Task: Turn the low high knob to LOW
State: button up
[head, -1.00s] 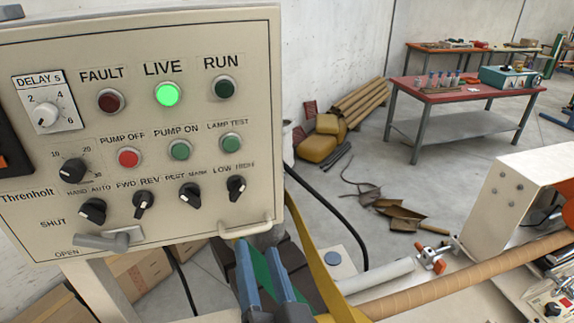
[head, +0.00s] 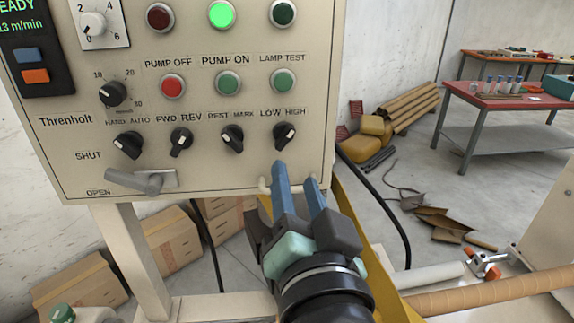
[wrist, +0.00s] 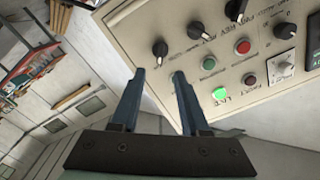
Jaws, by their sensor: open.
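The LOW HIGH knob (head: 284,136) is a black selector at the right end of the lowest knob row on the cream panel (head: 210,185). Its white mark points up and right, toward HIGH. My gripper (head: 295,174) is open and empty, its two blue fingers pointing up toward the panel. The fingertips appear just below the knob in the head view, apart from it. In the wrist view the knob (wrist: 160,48) shows beyond the gap between the fingertips (wrist: 157,74).
The REST MARK knob (head: 232,138) is close on the left. A cream handle bar at the panel's lower edge is partly behind my fingers. A grey SHUT/OPEN lever (head: 140,181) sits lower left. A yellow bar (head: 350,215) runs beside my gripper on the right.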

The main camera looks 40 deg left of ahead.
aim_at(285, 141)
jog(key=x, duration=1)
jog(key=shift+s, duration=0.1)
grip_shut()
